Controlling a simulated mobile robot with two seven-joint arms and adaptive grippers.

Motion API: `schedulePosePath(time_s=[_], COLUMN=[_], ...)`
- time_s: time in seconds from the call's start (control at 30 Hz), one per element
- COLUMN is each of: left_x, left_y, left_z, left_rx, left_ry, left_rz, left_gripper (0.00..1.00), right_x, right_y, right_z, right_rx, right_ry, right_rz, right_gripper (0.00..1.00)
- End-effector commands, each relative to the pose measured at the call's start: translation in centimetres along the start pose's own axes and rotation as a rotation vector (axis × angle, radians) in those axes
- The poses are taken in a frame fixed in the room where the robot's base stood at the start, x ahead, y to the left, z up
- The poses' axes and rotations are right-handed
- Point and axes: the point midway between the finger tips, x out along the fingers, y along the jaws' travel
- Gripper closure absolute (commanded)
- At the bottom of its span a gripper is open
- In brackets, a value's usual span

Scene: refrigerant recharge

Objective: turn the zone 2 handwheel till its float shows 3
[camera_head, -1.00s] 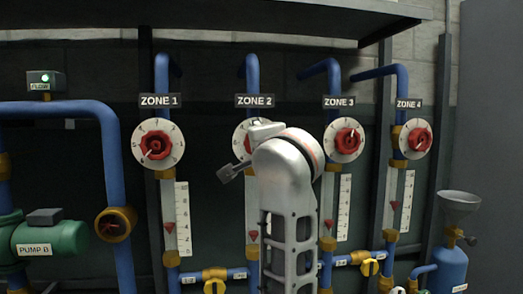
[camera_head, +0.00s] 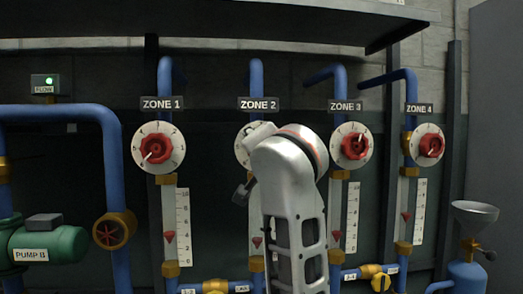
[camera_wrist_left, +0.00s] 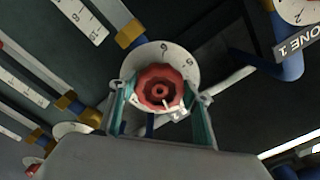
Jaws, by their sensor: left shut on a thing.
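The zone 2 dial (camera_head: 241,149) is pale and round, under the ZONE 2 label (camera_head: 258,104). My left arm hides most of it and its handwheel in the head view. In the left wrist view the red handwheel (camera_wrist_left: 160,86) sits between the two fingers of my left gripper (camera_wrist_left: 160,100), which is shut on it. The white dial (camera_wrist_left: 183,57) shows around the wheel. The zone 2 float (camera_head: 257,242) is a small red marker low on its gauge. My arm covers that gauge's scale, so its reading cannot be told. My right gripper is in neither view.
Red handwheels of zone 1 (camera_head: 157,149), zone 3 (camera_head: 355,146) and zone 4 (camera_head: 431,146) flank zone 2. A shelf (camera_head: 210,27) overhangs the panel. A green pump (camera_head: 50,246) is at left, a funnel (camera_head: 475,212) at right.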

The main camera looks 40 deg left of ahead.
Motion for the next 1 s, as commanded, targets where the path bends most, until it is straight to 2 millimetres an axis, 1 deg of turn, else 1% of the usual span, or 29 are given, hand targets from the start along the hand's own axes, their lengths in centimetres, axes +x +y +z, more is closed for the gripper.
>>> schedulePosePath(time_s=[0.27,0.3,0.37,0.67,0.77,0.87,1.0], left_x=[0.0,0.0,0.0,0.0,-0.4,-1.5,-3.8], left_y=[0.0,0.0,0.0,0.0,0.0,0.1,0.1], left_z=[0.0,0.0,0.0,0.0,0.0,-0.1,-0.1], left_rx=[-0.001,0.0,0.0,0.001,0.0,0.0,-0.001], left_ry=[-0.001,-0.001,-0.001,0.0,0.001,0.003,0.003], left_rz=[0.001,0.001,0.001,0.001,0.001,0.002,0.003], left_gripper=[0.74,0.5,0.35,0.35,0.35,0.35,0.35], right_x=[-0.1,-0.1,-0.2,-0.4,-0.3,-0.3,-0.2], right_y=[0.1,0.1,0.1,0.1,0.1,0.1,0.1], right_z=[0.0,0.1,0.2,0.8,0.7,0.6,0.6], right_rx=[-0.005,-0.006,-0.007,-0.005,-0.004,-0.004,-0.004], right_ry=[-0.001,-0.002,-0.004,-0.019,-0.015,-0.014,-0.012], right_rz=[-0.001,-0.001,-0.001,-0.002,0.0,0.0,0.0], right_gripper=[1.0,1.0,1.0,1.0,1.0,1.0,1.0])
